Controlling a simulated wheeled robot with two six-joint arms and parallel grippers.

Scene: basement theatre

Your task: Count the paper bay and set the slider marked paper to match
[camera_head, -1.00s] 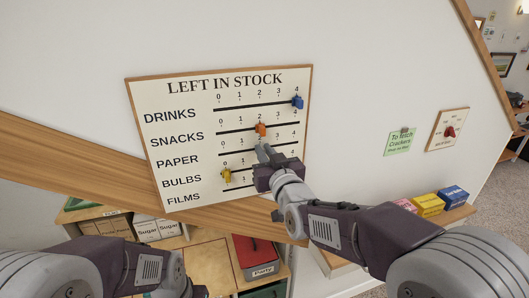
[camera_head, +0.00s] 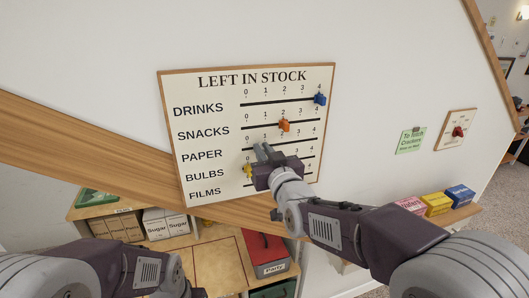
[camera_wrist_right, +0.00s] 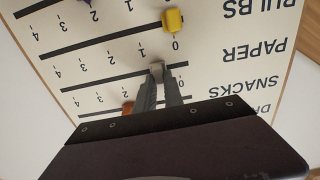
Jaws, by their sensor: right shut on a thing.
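The stock board (camera_head: 215,88) hangs on the wall with rows for drinks, snacks, paper, bulbs and films, each scaled 0 to 4. My right gripper (camera_head: 261,151) is at the paper row, shut on the pale grey paper slider (camera_wrist_right: 156,67). In the right wrist view, upside down, that slider stands near 1; the fingers partly cover the scale. The drinks slider (camera_head: 320,98) is blue at 4, the snacks slider (camera_head: 284,125) orange at 2, the bulbs slider (camera_head: 248,170) yellow at 0. I cannot identify the paper bay.
Shelves below hold sugar boxes (camera_head: 165,224) and a red party box (camera_head: 265,254). A ledge at right holds pink, yellow and blue boxes (camera_head: 435,203). A green note (camera_head: 410,140) and a small panel with a red knob (camera_head: 458,131) are on the wall.

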